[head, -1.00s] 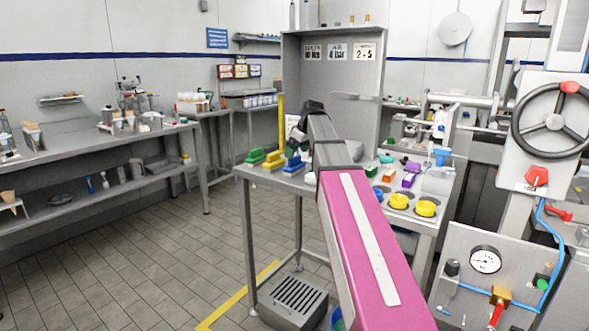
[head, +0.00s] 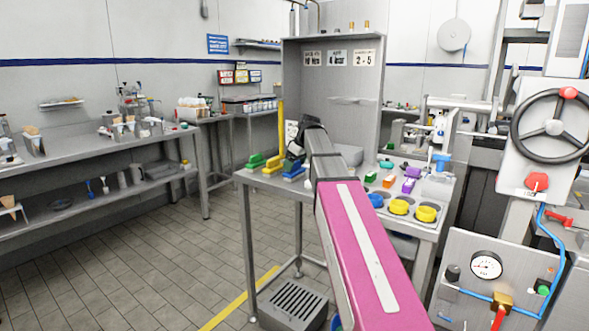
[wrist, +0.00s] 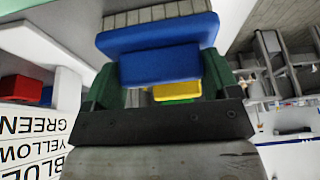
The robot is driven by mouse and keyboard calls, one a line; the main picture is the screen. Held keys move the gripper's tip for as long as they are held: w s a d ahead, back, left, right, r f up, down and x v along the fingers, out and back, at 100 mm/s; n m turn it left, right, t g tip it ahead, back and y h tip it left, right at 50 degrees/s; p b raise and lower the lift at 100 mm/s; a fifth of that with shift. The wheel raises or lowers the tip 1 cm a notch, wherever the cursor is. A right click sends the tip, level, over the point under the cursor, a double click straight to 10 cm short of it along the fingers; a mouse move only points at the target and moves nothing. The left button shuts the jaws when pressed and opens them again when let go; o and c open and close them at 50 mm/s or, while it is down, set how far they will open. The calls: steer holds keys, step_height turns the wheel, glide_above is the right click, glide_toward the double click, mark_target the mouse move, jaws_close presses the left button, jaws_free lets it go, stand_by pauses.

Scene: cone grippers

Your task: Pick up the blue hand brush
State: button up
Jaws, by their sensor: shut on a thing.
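The blue hand brush (wrist: 157,62) fills the upper middle of the wrist view, with its bristle side hidden. My gripper (wrist: 160,78) has a green finger on each side of the blue block and is shut on it. In the head view the blue brush (head: 292,170) shows at the bench's left end, just below my gripper (head: 292,158), which is partly hidden by my arm. I cannot tell whether the brush is clear of the bench top.
A yellow brush (head: 272,165) and a green brush (head: 255,161) stand close to its left. Yellow round items (head: 399,207) and small coloured blocks lie on the right of the bench. A tall grey back panel (head: 305,85) rises behind.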

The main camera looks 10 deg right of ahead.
steer(key=shift+r, duration=0.45)
steer(key=r, duration=0.3)
steer(key=shift+s+a+r, duration=0.3)
steer(key=shift+a+r, duration=0.05)
steer(key=s+a+r, duration=0.6)
steer(key=a, duration=0.2)
steer(key=shift+s+a+r, duration=0.15)
steer(key=shift+s+a, duration=0.05)
steer(key=shift+s, duration=0.2)
steer(key=shift+o, duration=0.5)
steer(key=shift+d, duration=0.1)
steer(key=w+d+f, duration=0.1)
steer(key=w+d, duration=0.2)
steer(key=d, duration=0.8)
steer(key=w+d+f, duration=0.1)
steer(key=w+d, duration=0.2)
steer(key=d, duration=0.7)
steer(key=shift+w+d+f, duration=0.1)
steer(key=shift+f, duration=1.35)
steer(key=shift+w+d+f, duration=0.1)
steer(key=shift+f, duration=1.35)
steer(key=shift+s+f, duration=0.1)
steer(key=shift+f, duration=0.45)
